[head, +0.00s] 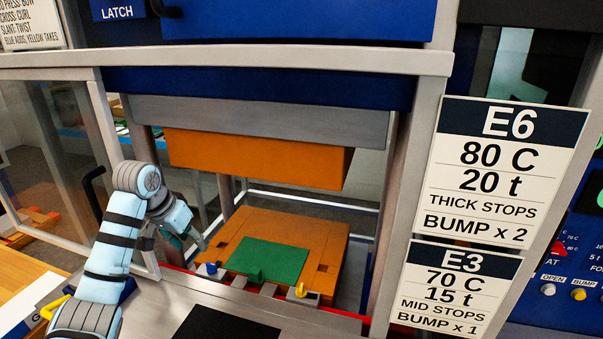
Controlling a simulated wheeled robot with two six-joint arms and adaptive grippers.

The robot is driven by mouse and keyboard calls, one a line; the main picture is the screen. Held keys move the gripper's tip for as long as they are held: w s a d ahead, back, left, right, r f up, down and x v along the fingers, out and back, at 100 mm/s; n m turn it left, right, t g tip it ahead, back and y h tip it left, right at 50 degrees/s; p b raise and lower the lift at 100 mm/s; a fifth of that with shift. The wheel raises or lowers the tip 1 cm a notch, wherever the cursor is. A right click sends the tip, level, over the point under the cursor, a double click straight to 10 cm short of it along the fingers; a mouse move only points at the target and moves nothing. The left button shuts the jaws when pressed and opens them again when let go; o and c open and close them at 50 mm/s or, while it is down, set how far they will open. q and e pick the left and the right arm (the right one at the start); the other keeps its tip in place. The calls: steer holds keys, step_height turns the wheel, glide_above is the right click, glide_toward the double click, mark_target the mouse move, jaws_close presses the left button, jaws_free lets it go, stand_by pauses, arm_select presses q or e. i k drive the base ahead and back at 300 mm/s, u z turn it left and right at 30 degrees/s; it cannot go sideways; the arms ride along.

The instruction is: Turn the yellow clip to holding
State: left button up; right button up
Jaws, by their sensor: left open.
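A small yellow clip (301,290) sits at the front right of the lower orange platen (325,240), on a grey block. A blue clip (211,268) sits at the front left of the same platen. A green plate (268,260) lies flat on the platen between them. My left gripper (197,241) is open and empty at the platen's left side, left of and apart from the yellow clip. Its fingers are small and partly hidden by the wrist. My right gripper is out of view.
The upper orange platen (255,160) hangs above the lower one, leaving an open gap. Grey press posts (391,200) stand at either side. The E6 card (503,170) and E3 card (457,285) are at right. A dark mat (225,323) lies in front.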

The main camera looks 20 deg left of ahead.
mark_target(300, 292)
steer(key=k, duration=1)
